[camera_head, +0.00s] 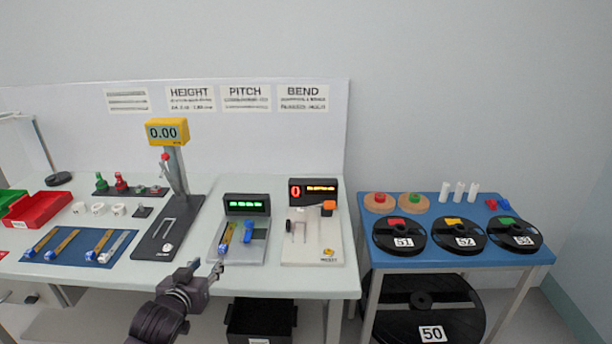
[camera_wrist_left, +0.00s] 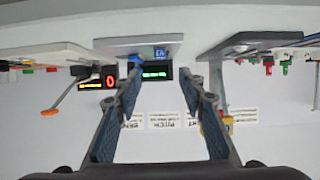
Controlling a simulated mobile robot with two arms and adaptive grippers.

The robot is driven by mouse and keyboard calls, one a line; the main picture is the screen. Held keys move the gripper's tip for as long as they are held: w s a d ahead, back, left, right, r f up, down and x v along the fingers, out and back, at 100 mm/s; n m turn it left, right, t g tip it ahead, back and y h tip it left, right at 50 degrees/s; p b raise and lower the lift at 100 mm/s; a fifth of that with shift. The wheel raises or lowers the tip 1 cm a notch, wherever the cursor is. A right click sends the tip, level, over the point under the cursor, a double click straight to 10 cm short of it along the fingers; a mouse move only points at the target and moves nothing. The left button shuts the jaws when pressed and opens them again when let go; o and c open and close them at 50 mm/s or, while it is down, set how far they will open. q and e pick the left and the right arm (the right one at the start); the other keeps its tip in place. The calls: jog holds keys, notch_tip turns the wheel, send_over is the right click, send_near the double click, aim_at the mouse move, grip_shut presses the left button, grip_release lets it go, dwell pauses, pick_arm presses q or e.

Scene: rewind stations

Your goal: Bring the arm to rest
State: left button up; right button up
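My left gripper (camera_head: 217,270) is at the front edge of the bench, in front of the pitch station (camera_head: 250,256) with the green display. In the left wrist view, which is upside down, its two fingers (camera_wrist_left: 150,92) are spread wide with nothing held between them. A yellow-and-blue strip (camera_head: 227,236) lies on the left side of the pitch station, just beyond the fingertips, next to a blue block (camera_head: 248,231). I cannot tell from the head view whether the fingertips touch the station. My right gripper is in neither view.
The height gauge (camera_head: 168,133) stands left of the pitch station. The bend station (camera_head: 314,246) stands right of it. A blue mat (camera_head: 65,257) with several strips lies at left. A blue table (camera_head: 420,258) with black reels is at right.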

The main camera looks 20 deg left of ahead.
pick_arm(q)
jog(key=s+d+f+m+g+h, duration=0.2)
jog(key=s+d+f+g, duration=0.3)
jog(key=s+d+f, duration=0.75)
jog(key=s+d+m+g+h, duration=0.15)
jog(key=s+d, duration=0.25)
jog(key=s, duration=0.5)
jog(key=s+d+m+g, duration=0.1)
jog(key=s+d+g, duration=0.2)
jog(key=s, duration=0.7)
notch_tip(320, 180, down, 26)
jog(key=s+g, duration=0.1)
jog(key=s+a+f+g, duration=0.1)
jog(key=s+a+f, duration=0.1)
jog(key=s+f, duration=1.4)
jog(key=shift+s+a+f, duration=0.2)
jog(key=shift+s+a, duration=0.15)
jog(key=shift+s, duration=0.45)
